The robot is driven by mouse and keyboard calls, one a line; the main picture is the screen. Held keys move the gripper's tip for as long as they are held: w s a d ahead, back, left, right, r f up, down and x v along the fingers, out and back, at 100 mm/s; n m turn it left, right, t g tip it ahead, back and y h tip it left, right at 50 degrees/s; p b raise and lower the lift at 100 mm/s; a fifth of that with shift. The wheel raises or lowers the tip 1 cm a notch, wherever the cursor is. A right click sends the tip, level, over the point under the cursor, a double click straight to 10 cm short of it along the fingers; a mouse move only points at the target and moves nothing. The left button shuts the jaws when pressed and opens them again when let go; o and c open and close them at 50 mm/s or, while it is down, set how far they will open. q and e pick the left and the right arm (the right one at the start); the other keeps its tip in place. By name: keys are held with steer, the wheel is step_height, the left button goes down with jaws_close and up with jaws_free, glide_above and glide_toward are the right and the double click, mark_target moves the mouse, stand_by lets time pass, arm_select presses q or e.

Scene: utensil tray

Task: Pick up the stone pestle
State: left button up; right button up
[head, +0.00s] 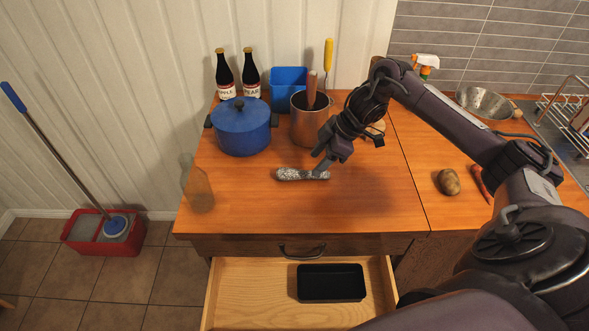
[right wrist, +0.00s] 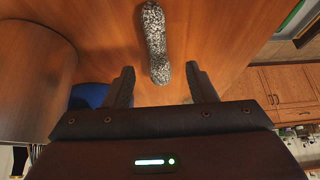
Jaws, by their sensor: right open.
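The stone pestle (head: 297,174) is a speckled grey rod lying flat on the wooden counter, its length running left to right in the head view. In the right wrist view the pestle (right wrist: 154,40) extends away from between the fingers, with its near end close to the fingertips. My right gripper (head: 322,166) is open and just above the pestle's right end; it also shows in the right wrist view (right wrist: 160,80), with a finger on each side of the pestle's line. I cannot tell whether a finger touches it. My left gripper is not in view.
A metal pot (head: 308,125) with utensils stands behind the pestle, beside a blue lidded pot (head: 240,128). A clear upright object (head: 198,190) stands at the counter's left edge. Below, an open drawer (head: 250,290) holds a black tray (head: 331,270). Bare counter surrounds the pestle in front.

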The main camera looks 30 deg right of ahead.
mark_target(306, 172)
steer(key=shift+a+p+x, duration=0.25)
steer(key=shift+p+x, duration=0.45)
steer(key=shift+x, duration=0.4)
steer(key=x, duration=0.3)
steer(key=shift+w+d+f+p, duration=0.1)
steer(key=shift+w+p, duration=0.2)
steer(key=shift+p, duration=0.05)
steer(key=c, duration=1)
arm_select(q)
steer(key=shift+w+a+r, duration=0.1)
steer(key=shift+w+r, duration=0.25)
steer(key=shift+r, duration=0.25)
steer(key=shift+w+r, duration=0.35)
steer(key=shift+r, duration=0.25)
arm_select(e)
jaws_close()
